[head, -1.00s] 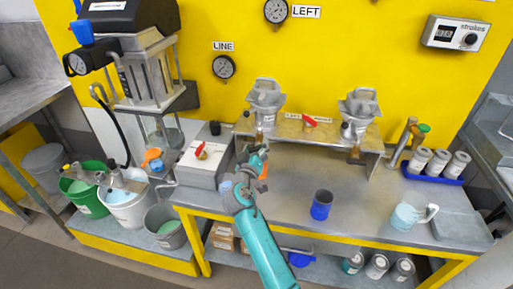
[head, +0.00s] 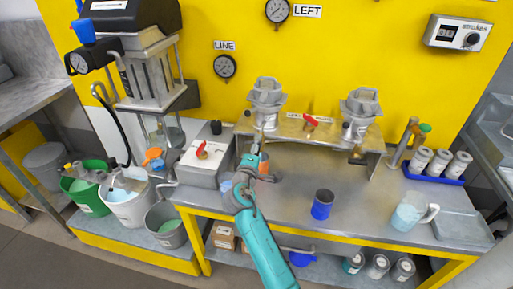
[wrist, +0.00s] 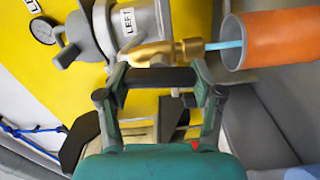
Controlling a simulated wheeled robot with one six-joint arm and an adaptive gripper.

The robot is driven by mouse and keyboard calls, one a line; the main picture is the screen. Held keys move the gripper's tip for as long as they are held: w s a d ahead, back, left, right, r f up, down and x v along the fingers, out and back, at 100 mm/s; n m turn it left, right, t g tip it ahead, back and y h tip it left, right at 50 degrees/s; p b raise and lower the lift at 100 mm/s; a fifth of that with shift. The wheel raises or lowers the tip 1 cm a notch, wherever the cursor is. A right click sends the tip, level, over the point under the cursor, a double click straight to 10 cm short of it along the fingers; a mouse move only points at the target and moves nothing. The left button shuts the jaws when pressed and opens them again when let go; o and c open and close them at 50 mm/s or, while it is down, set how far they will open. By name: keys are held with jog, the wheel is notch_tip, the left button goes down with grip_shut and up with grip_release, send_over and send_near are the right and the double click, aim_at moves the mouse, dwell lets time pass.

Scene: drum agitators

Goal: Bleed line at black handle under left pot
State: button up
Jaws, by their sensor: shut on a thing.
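The left pot (head: 266,97), a grey pot labelled LEFT, stands on the raised shelf and also shows in the wrist view (wrist: 138,22). A brass valve (wrist: 165,52) sits under it, with a black handle (wrist: 160,78) lying across it. My gripper (wrist: 157,84) is shut on the black handle, a finger at each end. In the head view my gripper (head: 258,163) is just below the left pot and hides the valve. A light blue stream (wrist: 224,44) runs from the brass spout into an orange cup (wrist: 268,40), which is mostly hidden in the head view.
The right pot (head: 360,110) stands on the same shelf (head: 335,135), with a red lever (head: 311,122) between the pots. A blue cup (head: 322,205) and a clear jug (head: 407,216) stand on the bench.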

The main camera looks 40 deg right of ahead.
jog(key=shift+n, duration=0.6)
jog(key=shift+f, duration=0.1)
jog(key=o, duration=1.2)
jog(key=shift+c, duration=0.2)
jog(key=shift+a, duration=0.15)
jog(key=v, duration=1.2)
